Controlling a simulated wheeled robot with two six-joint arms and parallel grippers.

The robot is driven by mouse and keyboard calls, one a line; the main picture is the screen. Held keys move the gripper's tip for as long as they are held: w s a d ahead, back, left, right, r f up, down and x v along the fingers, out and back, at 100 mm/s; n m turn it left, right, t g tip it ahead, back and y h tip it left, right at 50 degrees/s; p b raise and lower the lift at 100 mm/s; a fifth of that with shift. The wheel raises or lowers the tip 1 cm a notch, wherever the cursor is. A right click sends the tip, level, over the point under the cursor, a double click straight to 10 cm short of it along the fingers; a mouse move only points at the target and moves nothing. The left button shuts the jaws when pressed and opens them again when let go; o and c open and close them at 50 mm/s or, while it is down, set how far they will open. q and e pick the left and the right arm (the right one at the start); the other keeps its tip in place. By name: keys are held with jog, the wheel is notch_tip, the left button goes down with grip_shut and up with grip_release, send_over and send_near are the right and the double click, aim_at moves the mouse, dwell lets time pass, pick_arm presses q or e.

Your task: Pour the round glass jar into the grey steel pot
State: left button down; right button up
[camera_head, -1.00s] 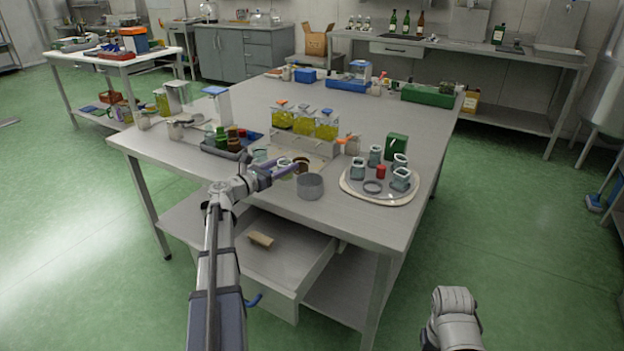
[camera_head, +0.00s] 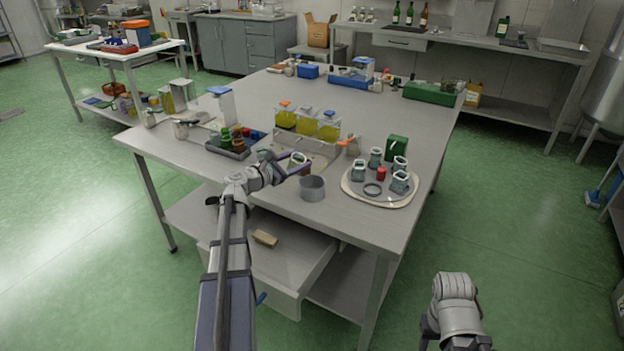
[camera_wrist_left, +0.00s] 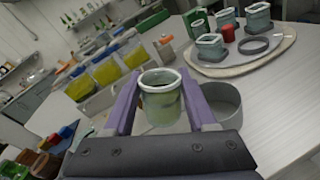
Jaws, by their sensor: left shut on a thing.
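The round glass jar (camera_wrist_left: 160,102) has a pale rim and greenish contents. It sits between the purple fingers of my left gripper (camera_wrist_left: 160,84), which is shut on it. The jar looks roughly upright. In the head view the jar (camera_head: 298,160) and left gripper (camera_head: 299,166) are just behind and left of the grey steel pot (camera_head: 313,190). The pot also shows in the left wrist view (camera_wrist_left: 228,103), beside the right finger and partly hidden by it. Its inside bottom is not clearly visible. My right gripper is out of view; only part of that arm shows.
A round tray (camera_head: 352,195) with several square jars, a red piece and a ring lies right of the pot. Bottles of yellow-green oil (camera_head: 306,123) stand behind on a metal stand. A dark crate (camera_head: 229,150) is at left. An open drawer (camera_head: 289,262) juts out below the table front.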

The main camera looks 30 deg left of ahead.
aim_at(305, 160)
pick_arm(q)
jog(key=shift+s+d+r+m+y+p, duration=0.1)
jog(key=shift+d+r+m+y+p, duration=0.1)
jog(key=shift+d+m+p, duration=0.4)
jog(key=shift+d+r+m+y+p, duration=0.1)
jog(key=shift+d+r+m+p, duration=0.15)
jog(key=shift+d+m, duration=0.6)
jog(key=shift+d+r+m+g+p, duration=0.1)
jog(key=shift+d+m+g+p, duration=0.25)
jog(key=shift+m+p, duration=0.2)
jog(key=shift+f+m+y+b, duration=0.4)
jog(key=shift+f+m+y, duration=0.1)
jog(key=shift+f+m, duration=0.15)
jog(key=shift+d+r+m+y+p, duration=0.2)
jog(key=shift+m+y+p, duration=0.15)
jog(key=shift+m, duration=0.4)
dwell(0.9)
jog(key=shift+d+f+m+g+y+b, duration=0.1)
jog(key=shift+f+m+g+y+b, duration=0.25)
jog(key=shift+f+m, duration=0.35)
dwell(1.5)
jog(key=shift+r+m, duration=0.15)
jog(key=shift+m, duration=0.25)
dwell(1.1)
